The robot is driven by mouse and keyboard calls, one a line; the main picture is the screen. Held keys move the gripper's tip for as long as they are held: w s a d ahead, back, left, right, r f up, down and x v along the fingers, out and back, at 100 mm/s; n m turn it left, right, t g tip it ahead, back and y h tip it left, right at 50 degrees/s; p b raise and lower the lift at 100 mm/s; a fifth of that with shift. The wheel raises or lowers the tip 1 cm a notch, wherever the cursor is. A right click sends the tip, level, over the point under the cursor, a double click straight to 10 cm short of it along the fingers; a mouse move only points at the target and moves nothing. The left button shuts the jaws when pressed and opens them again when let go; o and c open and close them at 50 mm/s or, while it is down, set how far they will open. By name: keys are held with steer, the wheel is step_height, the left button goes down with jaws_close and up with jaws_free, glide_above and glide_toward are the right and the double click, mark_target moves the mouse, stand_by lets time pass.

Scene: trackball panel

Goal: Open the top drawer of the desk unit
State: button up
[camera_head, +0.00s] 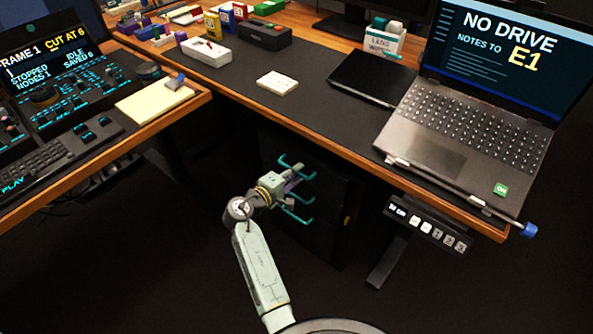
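The dark desk unit (338,215) stands under the desk, with teal bar handles on its front. The top handle (285,163) is partly hidden by my gripper (296,174). Two more handles, the middle one (306,194) and the lowest one (298,217), show below it. My gripper is at the front of the unit, at the height of the upper handles. Its fingers are small and dark here, so I cannot tell whether they are open or shut, or touch a handle. The drawer fronts are too dark to show any gap.
The wooden desk edge (330,146) overhangs above my gripper. A laptop (465,130) sits on the desk at right, and a button panel (427,228) hangs below it. A side desk (165,120) with a console stands at left. The dark floor before the unit looks clear.

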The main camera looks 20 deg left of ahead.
steer(key=shift+w+d, duration=0.15)
steer(key=shift+w, duration=0.1)
steer(key=shift+c, duration=0.5)
jaws_close()
